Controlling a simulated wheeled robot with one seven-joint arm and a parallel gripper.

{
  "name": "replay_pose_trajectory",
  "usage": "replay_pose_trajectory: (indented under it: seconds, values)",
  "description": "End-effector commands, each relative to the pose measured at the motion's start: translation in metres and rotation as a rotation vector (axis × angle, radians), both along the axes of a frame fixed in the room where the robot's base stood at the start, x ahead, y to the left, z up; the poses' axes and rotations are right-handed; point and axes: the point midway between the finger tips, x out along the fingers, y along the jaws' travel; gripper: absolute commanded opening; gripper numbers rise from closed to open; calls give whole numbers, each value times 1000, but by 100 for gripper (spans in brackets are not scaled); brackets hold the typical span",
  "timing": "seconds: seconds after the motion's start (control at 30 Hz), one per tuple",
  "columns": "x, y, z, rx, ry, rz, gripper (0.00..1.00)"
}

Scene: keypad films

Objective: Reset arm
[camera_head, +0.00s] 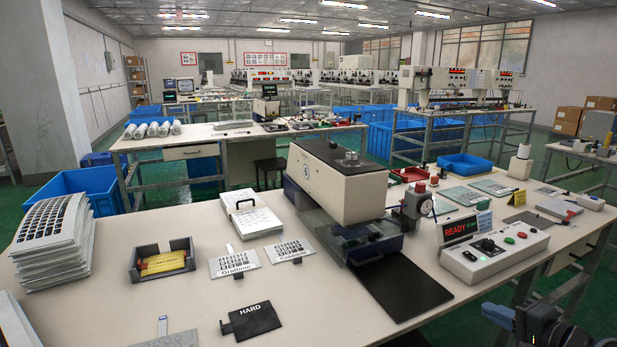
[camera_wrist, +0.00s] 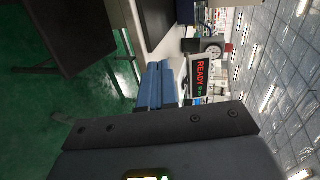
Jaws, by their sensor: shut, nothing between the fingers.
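My gripper (camera_wrist: 161,66) shows in the wrist view as two blue fingers lying side by side, closed with nothing between them. In the head view my gripper (camera_head: 489,310) is at the lower right, off the front right edge of the worktable (camera_head: 340,270) and clear of the things on it. A display (camera_head: 466,228) on the table reads READY in red. It also appears turned sideways in the wrist view (camera_wrist: 201,76), beyond the fingers.
A white press machine (camera_head: 325,187) with a black pad (camera_head: 402,284) stands mid-table. A control box (camera_head: 495,255) with knobs and buttons sits near the right edge. Keypad sheets, a HARD plate (camera_head: 249,320) and a yellow card tray (camera_head: 163,262) lie left. Green floor (camera_head: 460,320) is open at right.

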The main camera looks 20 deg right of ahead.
Motion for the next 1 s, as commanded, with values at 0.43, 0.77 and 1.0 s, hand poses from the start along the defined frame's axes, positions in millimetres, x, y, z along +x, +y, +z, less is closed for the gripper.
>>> replay_pose_trajectory:
  seconds: [0.43, 0.77, 1.0]
  values:
    - [-23, 55, -49, -122, 91, -12, 0]
    - [-85, 139, -95, -381, 204, 16, 0]
    - [-155, 203, -97, -668, 246, 88, 0]
